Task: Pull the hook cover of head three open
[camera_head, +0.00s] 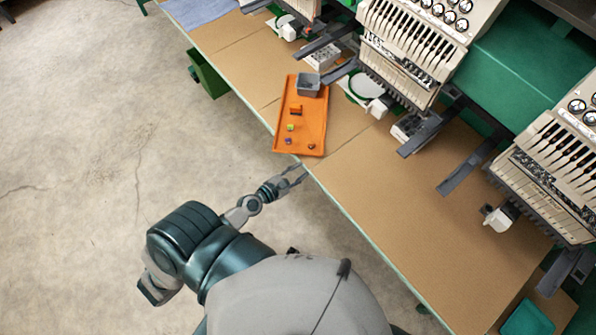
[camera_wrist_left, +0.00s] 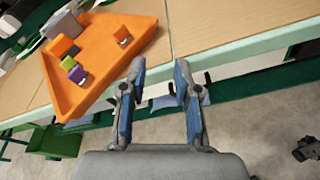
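Embroidery machine heads stand along the table: one partly cut off at the top, one at centre (camera_head: 410,40), one at right (camera_head: 560,165). White parts that look like hook covers sit low at the heads: one at the top (camera_head: 289,31), one below the centre head (camera_head: 377,108), one below the right head (camera_head: 499,218). I cannot tell which is head three's, nor whether they are open. My left gripper (camera_head: 297,177) is at the table's front edge, away from all of them; in the left wrist view (camera_wrist_left: 160,70) its fingers are apart and empty. My right gripper is not in view.
An orange tray (camera_head: 312,137) with a grey bin (camera_head: 308,84) and several small blocks lies near my left gripper. Dark arms (camera_head: 467,180) jut out under the heads. The brown tabletop (camera_head: 400,210) to the right is clear. A green bin (camera_head: 208,75) is beside the table.

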